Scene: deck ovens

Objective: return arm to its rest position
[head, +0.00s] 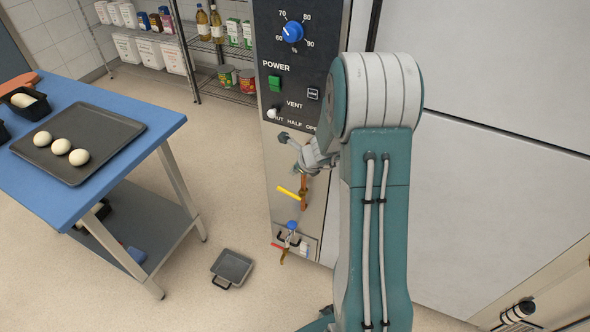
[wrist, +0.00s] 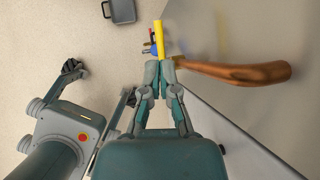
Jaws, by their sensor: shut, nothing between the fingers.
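My arm, teal and grey, rises in front of the oven's control column (head: 301,230) in the head view, bent at a high elbow. My gripper (head: 307,163) is partly hidden behind it, low in front of the column. In the wrist view my gripper (wrist: 166,63) has its fingers together with nothing held. A yellow lever (wrist: 159,38) shows just beyond the fingertips; I cannot tell whether they touch. The yellow lever (head: 289,193) sits on a copper pipe (head: 304,192), which also runs right from the fingertips in the wrist view (wrist: 240,74).
A blue table (head: 165,126) at left bears a dark tray (head: 100,122) with several pale dough balls. A small grey pan (head: 232,267) lies on the floor. A blue-handled valve (head: 292,226) is low on the column. Wire shelves stand behind. Floor between table and column is mostly clear.

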